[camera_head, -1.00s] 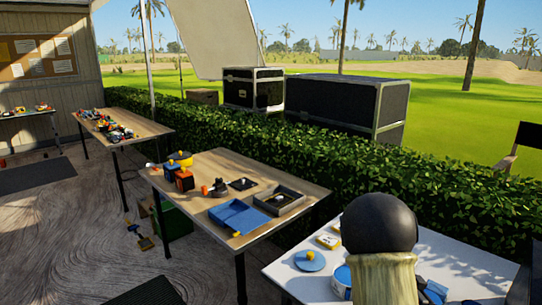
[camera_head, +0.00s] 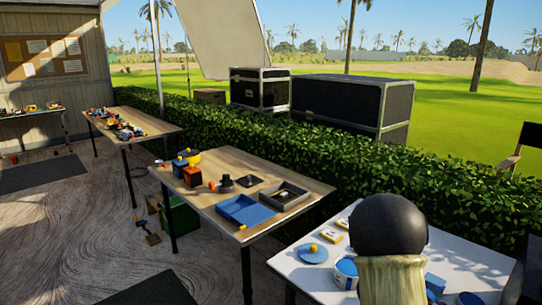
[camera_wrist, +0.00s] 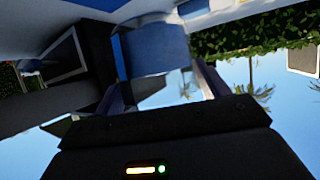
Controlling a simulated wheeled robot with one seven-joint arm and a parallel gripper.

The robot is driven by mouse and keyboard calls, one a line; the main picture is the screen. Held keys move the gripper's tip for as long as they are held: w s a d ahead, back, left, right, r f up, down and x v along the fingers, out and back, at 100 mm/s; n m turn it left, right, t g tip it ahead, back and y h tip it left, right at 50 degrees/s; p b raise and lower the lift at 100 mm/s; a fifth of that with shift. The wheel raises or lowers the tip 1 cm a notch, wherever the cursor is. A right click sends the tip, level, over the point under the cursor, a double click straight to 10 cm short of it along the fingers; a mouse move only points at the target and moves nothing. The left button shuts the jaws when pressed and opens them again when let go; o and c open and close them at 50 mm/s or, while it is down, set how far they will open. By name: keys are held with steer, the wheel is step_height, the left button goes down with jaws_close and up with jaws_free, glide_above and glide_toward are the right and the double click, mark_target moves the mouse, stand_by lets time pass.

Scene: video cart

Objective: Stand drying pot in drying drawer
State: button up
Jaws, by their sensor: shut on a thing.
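In the wrist view, my gripper (camera_wrist: 158,88) has a blue, rounded, pot-like object (camera_wrist: 157,50) between its fingers and is shut on it. I cannot tell for sure that it is the drying pot. My gripper and this object do not show in the head view. An open blue tray (camera_head: 248,209) lies on the wooden table, beside a dark tray (camera_head: 283,196) with a small pale thing in it. I cannot tell whether either is the drying drawer. A white-and-blue tub (camera_head: 346,273) stands on the white table, partly hidden by my arm.
The white table (camera_head: 300,274) also holds a blue disc (camera_head: 312,253) with an orange knob. Blocks and small dark items sit at the wooden table's (camera_head: 215,215) far left. A hedge (camera_head: 350,160) runs behind the tables. The patterned floor (camera_head: 100,240) is open at left.

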steer(key=w+a+f+n+t+y, duration=0.35)
steer(key=w+a+n, duration=0.2)
steer(key=a, duration=0.45)
steer(key=w+a+f+n+t+y, duration=0.2)
steer(key=w+a+n+t+y, duration=0.3)
steer(key=a, duration=0.4)
steer(key=s+a+f+n+y, duration=0.2)
steer(key=a+n+y, duration=0.2)
steer(key=a, duration=0.4)
steer(key=shift+t, duration=0.25)
steer(key=p+v, duration=0.1)
steer(key=p, duration=0.3)
steer(key=p+v, duration=0.2)
steer(key=p, duration=0.3)
steer(key=p+v, duration=0.2)
steer(key=p, duration=0.3)
steer(key=shift+s+a+f, duration=0.25)
steer(key=shift+a+f, duration=0.05)
steer(key=shift+a, duration=0.1)
steer(key=s+f, duration=0.4)
steer(key=f, duration=0.1)
steer(key=shift+s+f, duration=0.15)
steer(key=shift+f, duration=0.15)
